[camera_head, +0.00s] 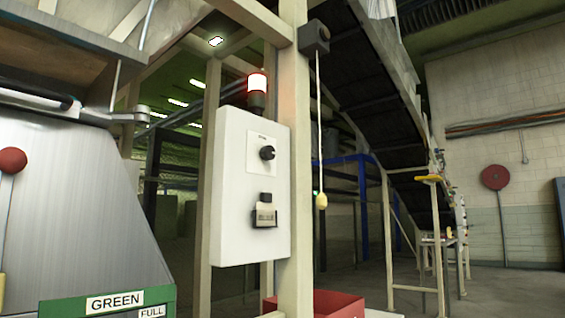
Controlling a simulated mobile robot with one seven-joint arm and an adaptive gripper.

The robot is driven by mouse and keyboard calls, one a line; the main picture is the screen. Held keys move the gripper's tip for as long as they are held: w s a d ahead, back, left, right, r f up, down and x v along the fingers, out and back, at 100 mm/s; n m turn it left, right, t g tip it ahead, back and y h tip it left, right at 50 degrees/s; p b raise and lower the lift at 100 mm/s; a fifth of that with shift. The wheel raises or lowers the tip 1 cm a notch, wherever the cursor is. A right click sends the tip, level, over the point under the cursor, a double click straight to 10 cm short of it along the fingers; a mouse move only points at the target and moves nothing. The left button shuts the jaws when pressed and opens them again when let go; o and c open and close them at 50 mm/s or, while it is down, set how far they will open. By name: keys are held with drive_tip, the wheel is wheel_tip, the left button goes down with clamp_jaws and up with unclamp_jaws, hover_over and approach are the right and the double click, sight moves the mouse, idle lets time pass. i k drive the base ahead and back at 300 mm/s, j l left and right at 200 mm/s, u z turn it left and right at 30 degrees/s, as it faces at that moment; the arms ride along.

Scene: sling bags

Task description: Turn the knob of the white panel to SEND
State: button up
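The white panel (232,200) hangs upright on beige posts near the middle of the view. Its black knob (267,153) sits on a small white label plate (256,165) in the upper half. Small print shows above the knob but is too small to read, so I cannot tell which setting the knob points to. A dark box-shaped fitting with a grey plate (264,215) is lower on the panel. A lit red and white beacon (257,84) stands above the panel. My gripper is not in view.
A beige post (294,180) runs close along the panel's right side. A yellow pull handle (321,201) hangs on a cord right of it. A red bin (335,304) is below. A green frame labelled GREEN (70,305) and a red ball-topped lever (12,161) are at left.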

sight(267, 153)
drive_tip(key=k, duration=0.9)
drive_tip(key=i, duration=1.55)
